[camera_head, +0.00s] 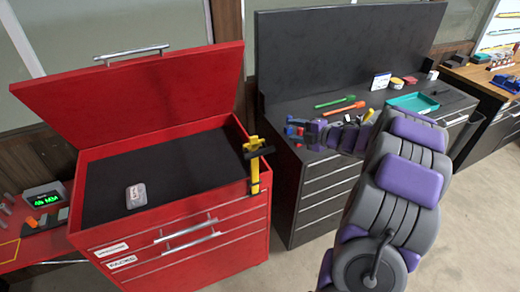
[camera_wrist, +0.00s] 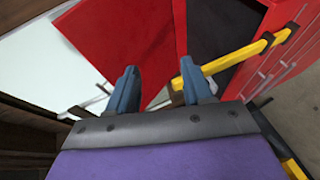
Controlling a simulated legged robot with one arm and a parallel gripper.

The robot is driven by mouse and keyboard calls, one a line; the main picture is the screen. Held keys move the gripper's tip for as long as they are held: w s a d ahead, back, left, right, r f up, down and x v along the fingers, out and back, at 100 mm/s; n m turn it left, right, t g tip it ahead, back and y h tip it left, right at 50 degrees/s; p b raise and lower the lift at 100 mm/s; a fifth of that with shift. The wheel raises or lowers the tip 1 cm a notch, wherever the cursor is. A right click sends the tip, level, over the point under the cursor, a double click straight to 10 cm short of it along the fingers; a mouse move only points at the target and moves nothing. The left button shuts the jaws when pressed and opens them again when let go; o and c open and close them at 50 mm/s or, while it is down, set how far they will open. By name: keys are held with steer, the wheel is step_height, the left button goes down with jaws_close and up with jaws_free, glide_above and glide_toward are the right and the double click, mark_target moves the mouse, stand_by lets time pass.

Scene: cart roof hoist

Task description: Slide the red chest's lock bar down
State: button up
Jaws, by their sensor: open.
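The red chest (camera_head: 185,240) stands at left in the head view with its lid (camera_head: 140,95) raised. Its yellow lock bar (camera_head: 255,178) stands upright at the right front corner, with a black bracket across its upper part. In the wrist view the lock bar (camera_wrist: 232,60) runs slantwise, its near end partly hidden by the right finger. My gripper (camera_head: 293,132) is to the right of the bar's top, apart from the chest. In the wrist view my gripper (camera_wrist: 158,68) shows two blue-grey fingers spread apart with nothing between them.
A small grey item (camera_head: 135,195) lies in the chest. A red side table (camera_head: 30,245) is at far left. Floor at right is clear.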

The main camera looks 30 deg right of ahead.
mark_target(264, 154)
steer(key=s+a+f+n+g+y+p, duration=0.15)
steer(key=s+f+n+y, duration=0.35)
steer(key=s, duration=0.5)
steer(key=shift+m+y, duration=0.3)
steer(key=shift+y, duration=0.3)
steer(key=x, duration=1.1)
steer(key=r+x, duration=0.1)
steer(key=x, duration=0.4)
steer(key=shift+w+a+f, duration=0.1)
steer(key=shift+w+a, duration=0.2)
jaws_close()
